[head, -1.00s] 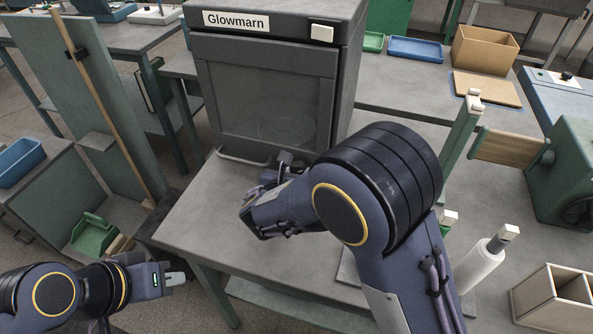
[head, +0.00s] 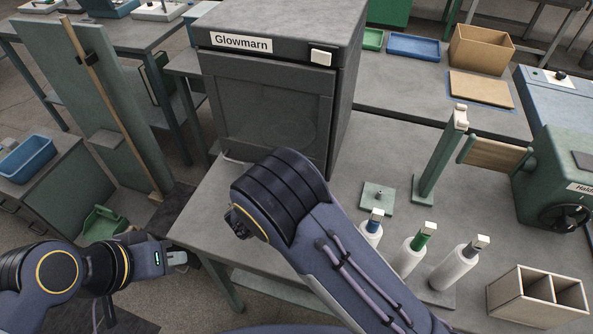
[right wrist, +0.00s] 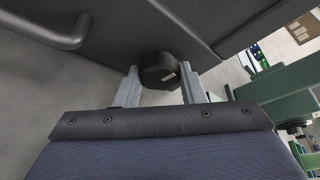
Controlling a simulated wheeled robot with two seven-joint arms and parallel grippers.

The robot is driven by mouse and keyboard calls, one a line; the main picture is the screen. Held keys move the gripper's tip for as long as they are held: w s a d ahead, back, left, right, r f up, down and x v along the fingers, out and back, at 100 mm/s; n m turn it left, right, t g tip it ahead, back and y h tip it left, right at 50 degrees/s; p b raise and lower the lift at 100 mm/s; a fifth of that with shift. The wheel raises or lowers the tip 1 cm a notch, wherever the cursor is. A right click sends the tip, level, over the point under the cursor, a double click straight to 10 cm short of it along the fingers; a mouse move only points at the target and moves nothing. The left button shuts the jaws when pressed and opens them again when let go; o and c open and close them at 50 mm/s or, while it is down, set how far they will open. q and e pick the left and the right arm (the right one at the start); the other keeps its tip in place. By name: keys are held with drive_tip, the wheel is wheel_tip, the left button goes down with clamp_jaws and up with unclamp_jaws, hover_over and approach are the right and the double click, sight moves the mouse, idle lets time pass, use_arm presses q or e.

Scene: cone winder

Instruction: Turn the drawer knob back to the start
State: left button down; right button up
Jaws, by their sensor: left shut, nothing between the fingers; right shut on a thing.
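The drawer knob (right wrist: 155,68) is dark, with a short pale mark on its face, and shows near the middle of the right wrist view. My right gripper (right wrist: 161,84) is shut on it, one finger on each side. In the head view my right arm hides the knob and the right gripper. The knob sits by the lower front of the dark grey Glowmarn cabinet (head: 268,105). My left gripper (head: 178,258) is shut and empty at the lower left, off the table's left edge, far from the knob.
A grey bar handle (right wrist: 58,30) lies left of the knob. On the table (head: 205,215), several white cones (head: 455,268), a green post (head: 437,160) and a wooden divided box (head: 510,300) stand to the right. A green winder (head: 560,165) stands at the far right.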

drive_tip(key=shift+n+h, duration=0.4)
drive_tip(key=shift+n, duration=0.1)
drive_tip(key=shift+p, duration=0.3)
drive_tip(key=o, duration=1)
drive_tip(key=shift+a, duration=0.1)
drive_tip(key=b+v, duration=0.1)
drive_tip(key=v, duration=0.6)
drive_tip(key=shift+s+a, duration=0.2)
drive_tip(key=shift+s, duration=0.1)
